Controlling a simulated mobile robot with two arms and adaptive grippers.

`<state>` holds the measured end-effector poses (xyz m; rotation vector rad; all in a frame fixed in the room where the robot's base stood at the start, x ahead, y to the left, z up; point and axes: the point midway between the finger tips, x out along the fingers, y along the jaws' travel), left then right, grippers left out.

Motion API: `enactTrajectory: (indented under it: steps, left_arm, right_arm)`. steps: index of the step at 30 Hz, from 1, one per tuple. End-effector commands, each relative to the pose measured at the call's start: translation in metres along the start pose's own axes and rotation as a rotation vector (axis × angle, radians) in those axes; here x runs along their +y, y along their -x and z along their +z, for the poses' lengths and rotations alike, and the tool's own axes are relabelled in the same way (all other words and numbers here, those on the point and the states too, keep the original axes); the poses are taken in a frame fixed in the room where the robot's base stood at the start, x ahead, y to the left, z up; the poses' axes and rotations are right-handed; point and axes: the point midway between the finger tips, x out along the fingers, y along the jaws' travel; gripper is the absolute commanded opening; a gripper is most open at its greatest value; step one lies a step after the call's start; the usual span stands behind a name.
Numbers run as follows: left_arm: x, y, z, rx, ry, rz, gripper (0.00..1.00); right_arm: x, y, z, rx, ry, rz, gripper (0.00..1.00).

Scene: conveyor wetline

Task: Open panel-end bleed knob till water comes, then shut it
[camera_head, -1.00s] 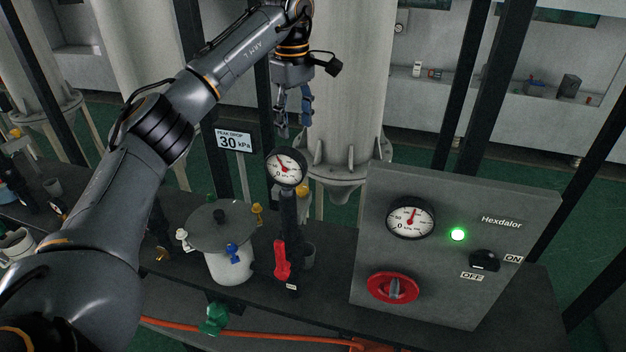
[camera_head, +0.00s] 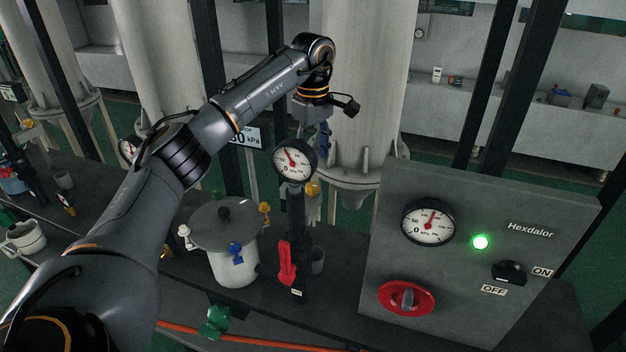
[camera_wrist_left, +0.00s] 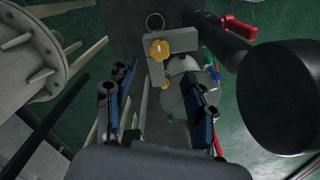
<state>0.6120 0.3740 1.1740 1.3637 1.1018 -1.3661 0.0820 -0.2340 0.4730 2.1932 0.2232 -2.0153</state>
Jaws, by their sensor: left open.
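A yellow bleed knob (camera_head: 312,188) sits low behind the gauge post, at its panel side. In the left wrist view a yellow knob (camera_wrist_left: 158,49) shows on a grey bracket, ahead of and between the fingers. My left gripper (camera_wrist_left: 160,80) is open and empty, its blue-padded fingers apart and not touching the knob. No water is visible at the knob. My right gripper is in neither view.
The Hexdalor panel (camera_head: 540,200) stands right, with a lit green lamp (camera_head: 480,242) and a red rotary knob (camera_head: 407,299). A red lever (camera_head: 287,264) is on the gauge post. A lidded pot (camera_head: 233,268) stands left of it. A big grey column (camera_head: 357,90) rises behind.

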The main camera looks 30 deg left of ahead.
Motion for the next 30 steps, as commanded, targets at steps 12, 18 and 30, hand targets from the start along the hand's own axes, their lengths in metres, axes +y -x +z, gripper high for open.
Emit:
enactTrajectory:
  steps: [12, 18, 30]
  left_arm:
    - [0.0, -0.071, 0.0, 0.0, 0.001, -0.002, 0.54]
    - [0.0, -0.081, 0.0, 0.0, 0.001, 0.0, 0.54]
    - [0.0, -0.081, 0.0, 0.0, 0.001, 0.001, 0.17]
  right_arm:
    - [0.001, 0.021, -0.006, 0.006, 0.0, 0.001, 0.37]
    - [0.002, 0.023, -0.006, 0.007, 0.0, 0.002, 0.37]
    - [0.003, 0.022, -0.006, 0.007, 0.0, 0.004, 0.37]
